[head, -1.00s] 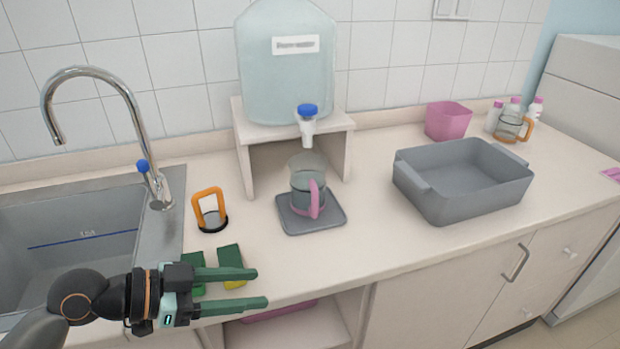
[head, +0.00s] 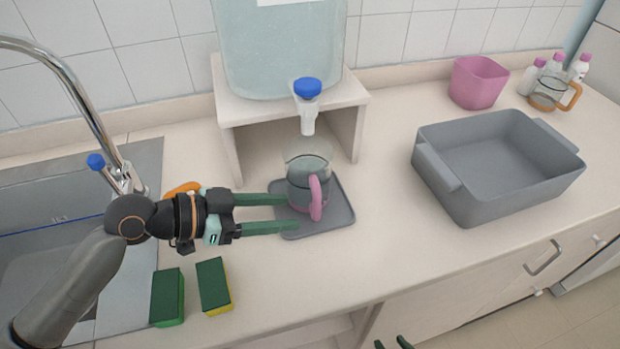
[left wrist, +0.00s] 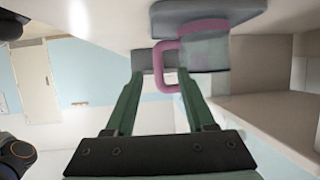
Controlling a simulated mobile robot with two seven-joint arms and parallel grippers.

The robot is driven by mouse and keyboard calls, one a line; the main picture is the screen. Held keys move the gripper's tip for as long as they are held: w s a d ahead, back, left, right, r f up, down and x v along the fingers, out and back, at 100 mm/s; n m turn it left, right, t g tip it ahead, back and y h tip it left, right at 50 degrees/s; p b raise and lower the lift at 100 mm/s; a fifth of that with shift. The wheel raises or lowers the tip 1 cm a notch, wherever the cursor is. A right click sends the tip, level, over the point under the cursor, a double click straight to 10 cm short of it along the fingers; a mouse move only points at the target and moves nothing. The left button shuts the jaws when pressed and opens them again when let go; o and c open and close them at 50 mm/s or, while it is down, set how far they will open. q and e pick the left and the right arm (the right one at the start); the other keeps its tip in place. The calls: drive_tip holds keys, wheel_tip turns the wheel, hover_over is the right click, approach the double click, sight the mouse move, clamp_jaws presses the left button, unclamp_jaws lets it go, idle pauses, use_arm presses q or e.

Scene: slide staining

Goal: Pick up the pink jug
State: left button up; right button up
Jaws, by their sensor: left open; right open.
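The pink jug (head: 309,184) is a clear glass jug with a pink handle and pink base. It stands upright on a grey square mat (head: 341,217) under the water dispenser's tap. My left gripper (head: 290,213) is open, with its green fingers pointing right towards the jug and their tips over the mat's left side. In the left wrist view the pink handle (left wrist: 168,68) shows beyond the two fingertips (left wrist: 160,82); I cannot tell whether they touch it. My right gripper (head: 395,343) shows only its fingertips at the bottom edge, open and apart from the jug.
The dispenser tap (head: 308,110) hangs just above the jug, between the white stand's legs. A grey tub (head: 455,200) stands to the right, with a pink bin (head: 478,82) behind it. Two sponges (head: 214,286) lie at the front left, near the sink.

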sight(317, 214)
use_arm(q)
drive_tip(key=shift+x, duration=1.25)
drive_tip(key=shift+p+x, duration=0.6)
drive_tip(key=shift+x, duration=2.05)
drive_tip(key=shift+s+f, duration=0.2)
drive_tip(key=shift+c, duration=0.3)
clamp_jaws()
drive_tip(key=shift+r, duration=0.1)
